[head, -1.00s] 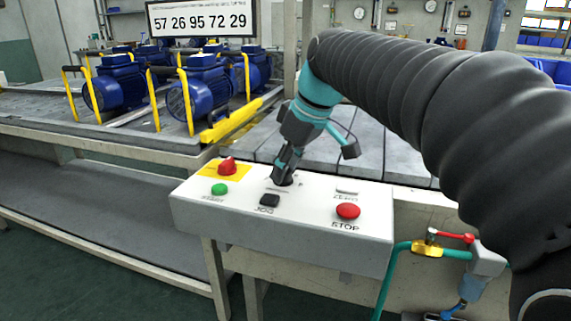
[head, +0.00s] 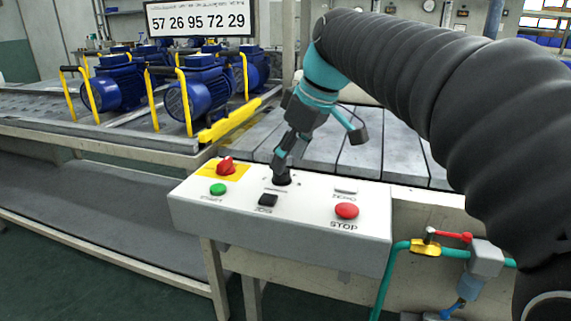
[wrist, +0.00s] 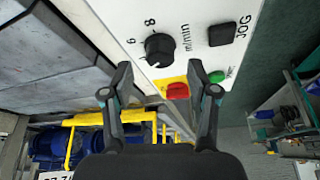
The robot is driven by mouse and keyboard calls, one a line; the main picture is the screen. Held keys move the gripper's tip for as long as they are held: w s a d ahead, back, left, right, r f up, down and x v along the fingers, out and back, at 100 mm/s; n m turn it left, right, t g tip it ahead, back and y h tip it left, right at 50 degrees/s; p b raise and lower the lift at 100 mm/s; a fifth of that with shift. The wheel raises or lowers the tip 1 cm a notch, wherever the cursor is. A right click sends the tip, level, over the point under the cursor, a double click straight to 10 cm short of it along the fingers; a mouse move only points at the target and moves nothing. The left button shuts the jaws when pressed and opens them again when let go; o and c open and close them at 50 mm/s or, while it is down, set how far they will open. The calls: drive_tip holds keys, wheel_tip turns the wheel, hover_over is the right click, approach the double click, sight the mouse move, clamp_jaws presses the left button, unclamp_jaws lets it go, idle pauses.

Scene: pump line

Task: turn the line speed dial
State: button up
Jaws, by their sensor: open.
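The line speed dial is a round black knob (wrist: 160,48) on the white control panel, with 6, 8 and "m/min" printed beside it in the wrist view. In the head view the dial (head: 280,180) shows partly behind my fingertips. My gripper (head: 280,160) points down just above it, tilted. In the wrist view my gripper (wrist: 167,80) has its two fingers wide apart with nothing between them. The dial lies beyond the fingertips, nearer the left finger.
The panel (head: 300,228) also carries a red switch on yellow (head: 226,166), a green button (head: 218,189), a black JOG button (head: 267,200) and a red STOP button (head: 346,211). Blue pumps (head: 199,94) with yellow handles stand behind left. A hose with a valve (head: 426,248) hangs right.

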drive_tip(key=v, duration=0.9)
drive_tip(key=shift+d, duration=0.1)
